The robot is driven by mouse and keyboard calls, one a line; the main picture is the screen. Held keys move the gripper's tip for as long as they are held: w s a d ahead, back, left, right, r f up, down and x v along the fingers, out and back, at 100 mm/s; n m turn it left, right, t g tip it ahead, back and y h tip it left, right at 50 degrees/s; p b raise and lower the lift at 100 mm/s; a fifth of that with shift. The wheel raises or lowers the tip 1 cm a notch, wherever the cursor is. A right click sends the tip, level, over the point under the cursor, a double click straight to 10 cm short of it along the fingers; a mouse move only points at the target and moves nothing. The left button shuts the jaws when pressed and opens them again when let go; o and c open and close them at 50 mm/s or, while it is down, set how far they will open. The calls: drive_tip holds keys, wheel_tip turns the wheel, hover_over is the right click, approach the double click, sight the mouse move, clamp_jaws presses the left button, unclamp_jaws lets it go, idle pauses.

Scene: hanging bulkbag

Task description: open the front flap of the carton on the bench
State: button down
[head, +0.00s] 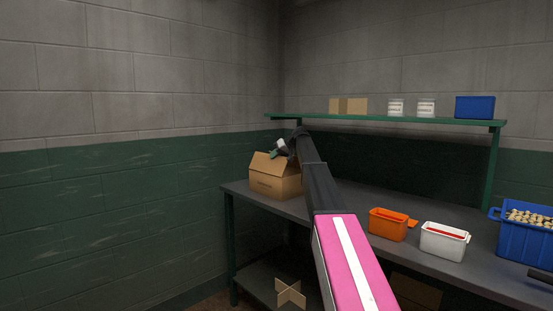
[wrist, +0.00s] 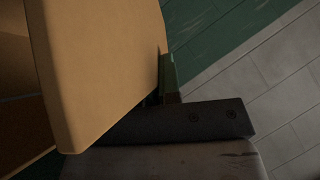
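The brown cardboard carton (head: 277,184) stands on the left end of the grey bench (head: 345,218). A flap (head: 263,162) slopes up at its top left, and its top looks at least partly open. My gripper (head: 276,153) is at the top of the carton, with a green tip close to the flap. In the wrist view a large tan flap (wrist: 105,70) fills the left side. A dark finger with a green end (wrist: 168,82) lies against or just beside its right edge. The other finger is hidden, so I cannot tell whether the flap is gripped.
An orange bin (head: 387,225), a white bin (head: 443,242) and a blue crate (head: 520,238) of small pale pieces stand to the right on the bench. A green shelf (head: 390,119) runs above. Walls close in behind and left of the carton.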

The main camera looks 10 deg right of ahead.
drive_tip(key=s+a+n+t+h, duration=0.1)
drive_tip(key=s+a+r+n+h, duration=0.1)
drive_tip(key=a+h, duration=0.1)
drive_tip(key=shift+s+a+r+t, duration=0.1)
drive_tip(key=shift+s+a+t, duration=0.1)
drive_tip(key=shift+s+t, duration=0.2)
drive_tip(key=s+a+h, duration=0.1)
drive_tip(key=a+n+t+h, duration=0.1)
drive_tip(key=s+a+f+t+h, duration=0.1)
drive_tip(key=a, duration=0.1)
drive_tip(key=shift+s+n, duration=0.35)
drive_tip(key=shift+n, duration=0.05)
drive_tip(key=shift+s+f, duration=0.1)
drive_tip(key=shift+f, duration=0.05)
idle(0.9)
drive_tip(key=c, duration=1.3)
unclamp_jaws()
